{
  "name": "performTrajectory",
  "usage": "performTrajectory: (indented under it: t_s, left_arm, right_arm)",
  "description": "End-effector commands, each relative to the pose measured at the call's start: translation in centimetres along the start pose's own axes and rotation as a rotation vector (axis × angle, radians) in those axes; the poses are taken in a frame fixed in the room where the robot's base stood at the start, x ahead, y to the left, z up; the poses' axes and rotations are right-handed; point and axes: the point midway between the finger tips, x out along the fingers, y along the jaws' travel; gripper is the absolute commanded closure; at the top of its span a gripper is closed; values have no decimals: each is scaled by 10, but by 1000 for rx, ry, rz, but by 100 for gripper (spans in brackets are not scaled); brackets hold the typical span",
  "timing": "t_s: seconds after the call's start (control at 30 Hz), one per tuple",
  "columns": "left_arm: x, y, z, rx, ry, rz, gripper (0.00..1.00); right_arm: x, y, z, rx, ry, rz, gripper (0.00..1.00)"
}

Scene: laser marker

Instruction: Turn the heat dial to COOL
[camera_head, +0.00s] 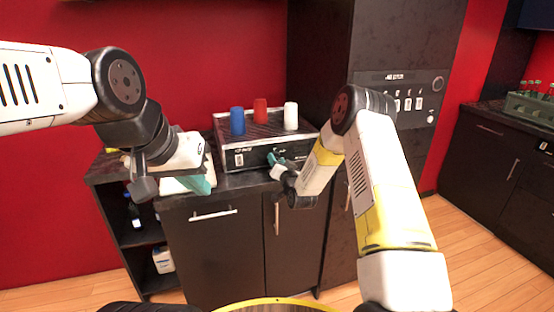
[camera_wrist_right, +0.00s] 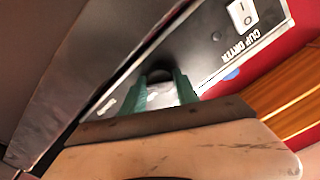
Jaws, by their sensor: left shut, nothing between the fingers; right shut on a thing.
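The black machine (camera_head: 247,157) stands on the counter, with a white switch (camera_wrist_right: 242,13) and white lettering on its front panel. A round dark dial (camera_wrist_right: 159,75) on that panel sits between the teal fingertips of my right gripper (camera_wrist_right: 162,92) in the right wrist view. My right gripper (camera_head: 277,162) is shut on this dial, and in the head view it covers the dial. The dial's markings and pointer cannot be read. My left gripper (camera_head: 204,182) is shut and empty, left of the machine above the counter's front edge.
A blue cup (camera_head: 237,121), a red cup (camera_head: 260,110) and a white cup (camera_head: 290,116) stand on top of the machine. A tall dark cabinet with a control panel (camera_head: 405,95) rises to the right. Shelves with bottles are below left.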

Motion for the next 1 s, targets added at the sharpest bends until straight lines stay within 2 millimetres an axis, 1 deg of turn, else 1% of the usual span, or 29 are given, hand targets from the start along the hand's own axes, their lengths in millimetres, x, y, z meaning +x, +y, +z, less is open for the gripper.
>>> performTrajectory:
  t_s: [0.27, 0.47, 0.67, 1.0]
  left_arm:
    - [0, 0, 0, 0, 0, 0, 100]
    - [0, 0, 0, 0, 0, 0, 100]
    - [0, 0, 0, 0, 0, 0, 100]
    - [0, 0, 0, 0, 0, 0, 100]
  right_arm:
    - [0, 0, 0, -29, -1, 0, 100]
    - [0, 0, 1, -126, -2, -1, 100]
    - [0, 0, 1, -290, -3, -1, 100]
    - [0, 1, 1, -614, -3, -1, 100]
